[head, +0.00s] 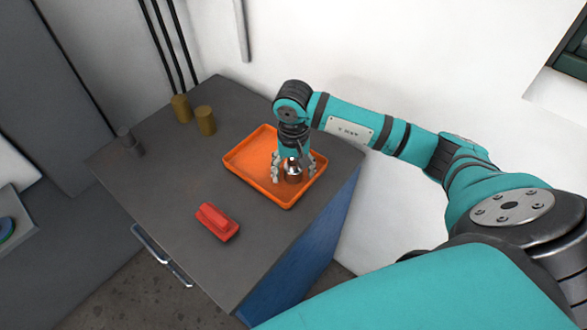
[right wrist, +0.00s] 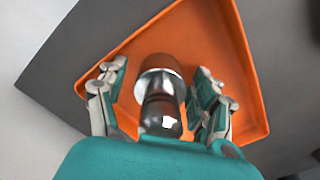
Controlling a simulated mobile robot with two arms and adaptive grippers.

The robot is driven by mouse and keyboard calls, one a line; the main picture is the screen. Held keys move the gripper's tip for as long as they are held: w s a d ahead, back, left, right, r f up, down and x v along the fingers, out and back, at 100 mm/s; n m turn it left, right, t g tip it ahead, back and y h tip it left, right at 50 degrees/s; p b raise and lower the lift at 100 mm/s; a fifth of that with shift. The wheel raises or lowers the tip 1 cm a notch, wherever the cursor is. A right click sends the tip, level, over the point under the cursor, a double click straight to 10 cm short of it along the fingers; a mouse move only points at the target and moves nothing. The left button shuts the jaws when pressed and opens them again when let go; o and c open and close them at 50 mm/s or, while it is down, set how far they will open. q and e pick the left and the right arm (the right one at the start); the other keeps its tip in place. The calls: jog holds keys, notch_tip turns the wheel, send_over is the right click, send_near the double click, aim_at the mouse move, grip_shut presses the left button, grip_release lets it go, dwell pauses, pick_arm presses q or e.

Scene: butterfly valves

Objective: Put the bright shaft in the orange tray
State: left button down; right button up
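The bright shaft (head: 293,172), a shiny metal cylinder with a darker end, is inside the orange tray (head: 250,150), near the tray's right side. It looks roughly upright, but I cannot tell surely whether its base touches the tray floor. My right gripper (head: 293,167) is over the tray, pointing down, with its fingers on both sides of the shaft. In the right wrist view the shaft (right wrist: 160,98) lies between the spread fingers, with a gap on each side, and the tray floor (right wrist: 215,45) shows behind it. My left gripper is not in view.
The tray sits on a grey cabinet top (head: 165,180). Two brass cylinders (head: 181,108) (head: 205,120) and a dark grey stepped part (head: 130,141) stand at the back left. A red block (head: 217,222) lies in front of the tray. The left middle of the top is clear.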

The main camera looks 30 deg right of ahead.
jog(key=shift+r, duration=0.25)
notch_tip(320, 180, up, 11)
jog(key=b, duration=0.3)
jog(key=shift+f, duration=0.2)
jog(key=shift+r, duration=0.55)
jog(key=shift+s, duration=0.1)
